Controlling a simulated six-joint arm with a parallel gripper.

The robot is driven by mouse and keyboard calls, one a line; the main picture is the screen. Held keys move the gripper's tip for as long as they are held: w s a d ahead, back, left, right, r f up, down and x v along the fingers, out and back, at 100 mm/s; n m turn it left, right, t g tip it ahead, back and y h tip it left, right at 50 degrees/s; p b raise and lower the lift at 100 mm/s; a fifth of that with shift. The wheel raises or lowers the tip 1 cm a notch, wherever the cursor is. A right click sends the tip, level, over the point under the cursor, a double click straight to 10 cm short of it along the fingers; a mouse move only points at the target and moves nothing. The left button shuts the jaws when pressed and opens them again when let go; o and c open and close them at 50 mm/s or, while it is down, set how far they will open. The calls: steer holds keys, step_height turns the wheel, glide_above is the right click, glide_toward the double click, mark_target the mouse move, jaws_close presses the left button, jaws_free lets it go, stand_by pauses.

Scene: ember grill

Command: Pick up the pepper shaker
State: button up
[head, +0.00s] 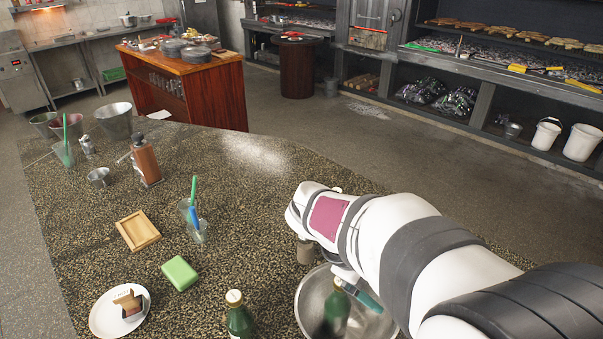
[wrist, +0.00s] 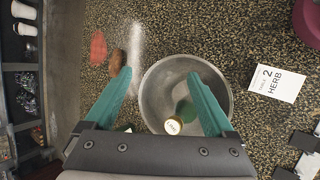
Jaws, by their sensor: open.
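A small brown cylinder (head: 305,252) stands on the speckled counter beside the steel bowl, partly behind my arm in the head view. It may be the pepper shaker, but I see no label. In the wrist view a brown object (wrist: 118,61), likely the same one, lies just beyond my left fingertip. A small shaker with a metal top (head: 87,145) stands at the far left of the counter. My gripper (wrist: 159,73) is open and empty, its teal fingers spread above the bowl. In the head view one teal finger of my gripper (head: 361,294) shows over the bowl.
The steel bowl (head: 307,292) is below my gripper. A green bottle with a pale cap (head: 337,312) shows at the bowl, another green bottle (head: 239,316) to its left. A green sponge (head: 180,273), wooden tray (head: 138,231) and plate (head: 104,317) lie further left.

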steer(key=w+a+f+n+t+h, duration=0.2)
steer(key=w+a+n+t, duration=0.1)
steer(key=w+n, duration=0.55)
steer(key=n+t, duration=0.6)
steer(key=n, duration=0.5)
glide_above(300, 239)
steer(key=shift+m, duration=0.25)
step_height(300, 239, down, 6)
steer(key=shift+f, duration=0.1)
step_height(300, 239, down, 6)
steer(key=shift+d+f, duration=0.1)
steer(key=x, duration=0.5)
steer(key=shift+w, duration=0.1)
jaws_close()
